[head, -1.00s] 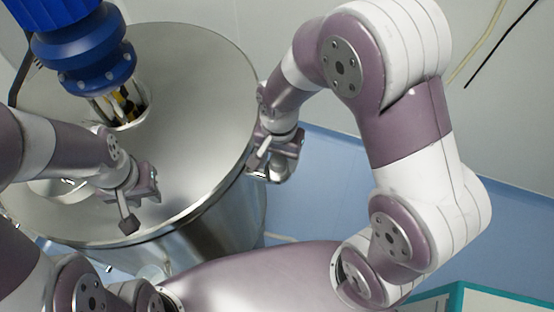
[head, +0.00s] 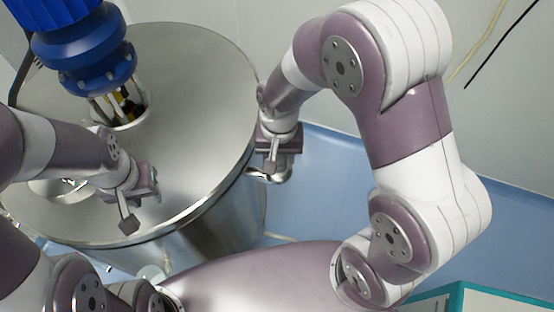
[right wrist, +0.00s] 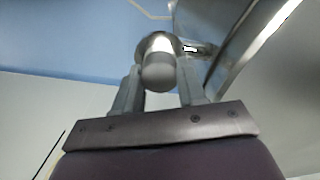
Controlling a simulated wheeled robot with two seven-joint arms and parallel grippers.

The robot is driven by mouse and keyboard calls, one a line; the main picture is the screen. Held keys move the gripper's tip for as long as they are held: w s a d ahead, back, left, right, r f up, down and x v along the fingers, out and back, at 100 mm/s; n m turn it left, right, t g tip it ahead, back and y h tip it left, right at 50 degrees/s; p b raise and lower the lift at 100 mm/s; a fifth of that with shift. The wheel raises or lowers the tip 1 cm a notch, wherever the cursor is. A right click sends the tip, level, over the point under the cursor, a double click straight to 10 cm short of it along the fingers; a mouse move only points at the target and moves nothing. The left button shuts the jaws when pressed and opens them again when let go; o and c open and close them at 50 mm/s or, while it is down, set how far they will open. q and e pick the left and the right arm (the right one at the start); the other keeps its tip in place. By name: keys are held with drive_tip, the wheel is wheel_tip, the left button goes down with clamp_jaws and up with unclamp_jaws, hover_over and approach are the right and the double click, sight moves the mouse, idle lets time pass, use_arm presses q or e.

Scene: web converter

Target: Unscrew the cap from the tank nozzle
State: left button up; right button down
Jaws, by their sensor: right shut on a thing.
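The metal tank (head: 190,90) stands at the left in the head view. Its bent steel nozzle (head: 284,176) sticks out at the right side, partly behind my right gripper (head: 275,160). In the right wrist view the grey round cap (right wrist: 159,74) sits at the end of the shiny nozzle (right wrist: 158,43). The right gripper's two fingers stand on either side of the cap, shut on it. The cap is hidden in the head view. My left gripper (head: 146,190) hangs over the tank lid, away from the nozzle; its fingertips are not clear.
A blue motor unit (head: 85,50) stands on the tank lid at the upper left. A round opening (head: 55,188) in the lid is partly behind my left arm. A teal-edged panel (head: 470,292) is at the lower right. The blue floor right of the tank is clear.

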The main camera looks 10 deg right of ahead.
drive_tip(key=n, duration=0.4)
drive_tip(key=shift+n, duration=0.8)
drive_tip(key=n, duration=0.6)
drive_tip(key=c, duration=0.7)
unclamp_jaws()
drive_tip(key=shift+s+d, duration=0.1)
drive_tip(key=shift+d, duration=0.05)
